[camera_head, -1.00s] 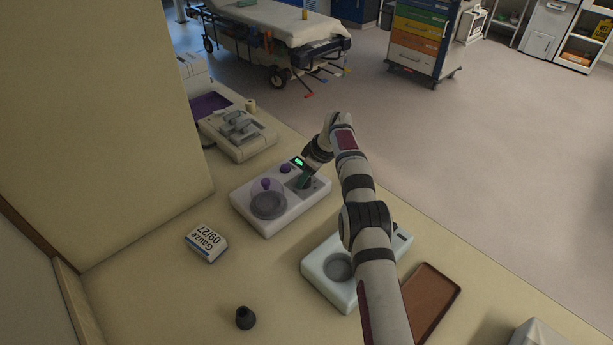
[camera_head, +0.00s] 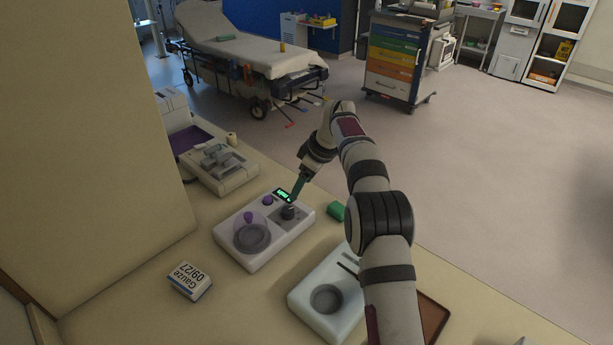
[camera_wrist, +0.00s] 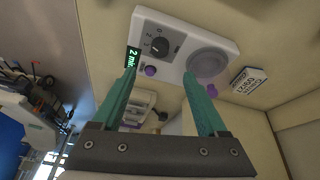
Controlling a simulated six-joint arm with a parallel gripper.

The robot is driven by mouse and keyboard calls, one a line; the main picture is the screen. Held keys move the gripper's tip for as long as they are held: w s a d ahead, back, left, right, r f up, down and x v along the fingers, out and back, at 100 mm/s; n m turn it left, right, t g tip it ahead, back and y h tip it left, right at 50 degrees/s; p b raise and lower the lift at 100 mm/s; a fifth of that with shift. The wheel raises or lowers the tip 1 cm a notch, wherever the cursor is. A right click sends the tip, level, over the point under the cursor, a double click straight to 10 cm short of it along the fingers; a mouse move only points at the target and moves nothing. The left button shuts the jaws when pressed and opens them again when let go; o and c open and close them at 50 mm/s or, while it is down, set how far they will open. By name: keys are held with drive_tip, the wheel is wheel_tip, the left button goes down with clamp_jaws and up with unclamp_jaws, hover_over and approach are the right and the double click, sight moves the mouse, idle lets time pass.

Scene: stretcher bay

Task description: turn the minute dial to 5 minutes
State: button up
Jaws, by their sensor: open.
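The white device (camera_head: 247,250) stands on the counter. Its black minute dial (camera_head: 289,212) also shows in the wrist view (camera_wrist: 158,46), with small marks around it. The lit green display (camera_wrist: 133,57) appears to read 2 min. A purple button (camera_wrist: 151,70) sits next to the display. My gripper (camera_head: 296,192) is above the dial, and the dial shows clear of the fingers. In the wrist view my gripper (camera_wrist: 160,76) has its two teal fingers apart with nothing held between them. The dial lies beyond the fingertips.
The device also carries a round clear lid with a purple knob (camera_head: 248,217). A gauze box (camera_head: 190,281), a pale device with a round well (camera_head: 326,299), a brown tray (camera_head: 433,318) and a green block (camera_head: 337,211) are nearby. A grey-topped device (camera_head: 220,165) stands behind.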

sight(288, 209)
drive_tip(key=v, duration=0.3)
drive_tip(key=shift+s+d+r, duration=0.1)
drive_tip(key=shift+r, duration=0.15)
drive_tip(key=w+a+f+m, duration=0.1)
drive_tip(key=f+m, duration=0.2)
drive_tip(key=f, duration=0.1)
drive_tip(key=w+a+f+m+t+h, duration=0.1)
drive_tip(key=a+f+m, duration=0.1)
drive_tip(key=f, duration=0.3)
drive_tip(key=w+a+f+m+h, duration=0.1)
drive_tip(key=a+f+m, duration=0.1)
drive_tip(key=f+m, duration=0.2)
drive_tip(key=shift+w+f+m+t, duration=0.3)
drive_tip(key=shift+w+f, duration=0.1)
drive_tip(key=shift+f, duration=0.3)
drive_tip(key=shift+c, duration=0.3)
clamp_jaws()
